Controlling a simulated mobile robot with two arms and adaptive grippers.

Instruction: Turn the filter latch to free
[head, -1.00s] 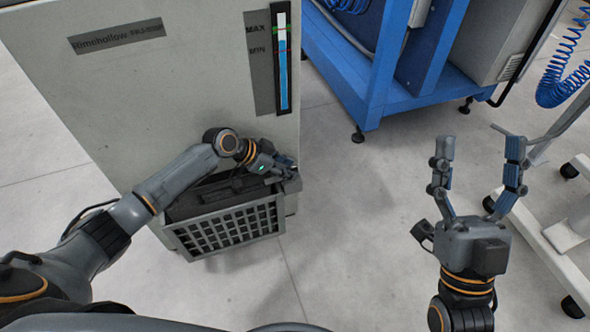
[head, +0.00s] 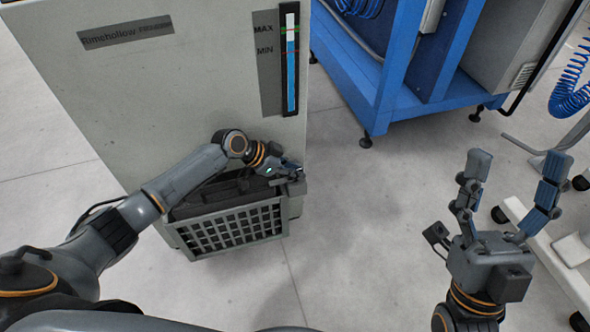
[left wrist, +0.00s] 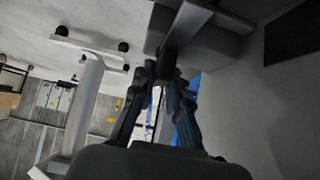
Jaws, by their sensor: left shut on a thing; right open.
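The filter housing (head: 235,232), a grey box with a dark grille front, sits at the foot of the tall grey cabinet. My left gripper (head: 290,171) is at the housing's top right corner, shut on the latch; the latch is mostly hidden in the head view. In the left wrist view my left gripper's fingers (left wrist: 163,78) close around the dark end of the latch (left wrist: 168,58), beside a light bar on a grey block. The latch's exact angle is hard to tell. My right gripper (head: 515,165) is open and empty, raised over the floor at the right.
The cabinet (head: 110,100) carries a MAX/MIN level gauge (head: 290,60). A blue frame (head: 385,80) stands behind, right of the cabinet. A white wheeled stand (head: 570,250) is close to my right gripper. The floor between is clear.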

